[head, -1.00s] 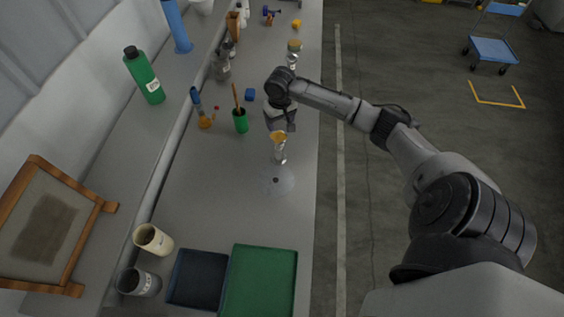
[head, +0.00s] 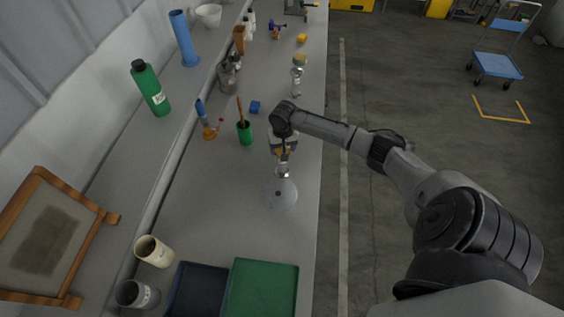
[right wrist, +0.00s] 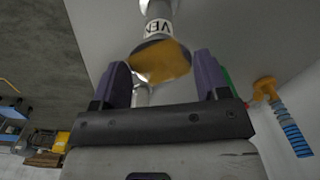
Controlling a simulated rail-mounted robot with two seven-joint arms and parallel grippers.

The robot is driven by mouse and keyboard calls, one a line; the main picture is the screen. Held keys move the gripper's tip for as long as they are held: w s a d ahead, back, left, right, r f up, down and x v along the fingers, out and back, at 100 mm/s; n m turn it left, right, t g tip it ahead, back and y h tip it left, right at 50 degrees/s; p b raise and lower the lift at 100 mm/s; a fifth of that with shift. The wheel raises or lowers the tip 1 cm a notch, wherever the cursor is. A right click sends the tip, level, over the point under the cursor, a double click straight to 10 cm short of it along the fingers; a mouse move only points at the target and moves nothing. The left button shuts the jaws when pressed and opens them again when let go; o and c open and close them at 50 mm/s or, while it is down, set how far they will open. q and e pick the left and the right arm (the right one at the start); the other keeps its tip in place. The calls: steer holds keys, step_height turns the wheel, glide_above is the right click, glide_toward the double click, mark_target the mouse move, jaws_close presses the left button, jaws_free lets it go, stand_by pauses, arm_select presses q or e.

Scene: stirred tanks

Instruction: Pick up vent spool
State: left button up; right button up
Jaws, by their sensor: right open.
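The vent spool (head: 283,171) stands upright on the bench, a pale metallic piece with an orange-yellow top. In the right wrist view its orange-yellow top (right wrist: 160,62) and a label reading "VEN" show close up. My right gripper (head: 283,152) is directly over the spool and partly hides its top in the head view. In the right wrist view the open fingers (right wrist: 161,78) stand on either side of the orange top, with gaps visible. Contact cannot be made out. My left gripper is not in view.
A green cup (head: 245,133) and an orange-based item (head: 210,132) stand to the left. A similar capped piece (head: 297,83) stands farther back. A green tray (head: 262,288) is at the front.

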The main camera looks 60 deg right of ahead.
steer(key=shift+w+f, duration=0.1)
steer(key=shift+f, duration=2.65)
steer(key=shift+c, duration=0.4)
steer(key=c, duration=0.5)
steer(key=shift+c, duration=0.2)
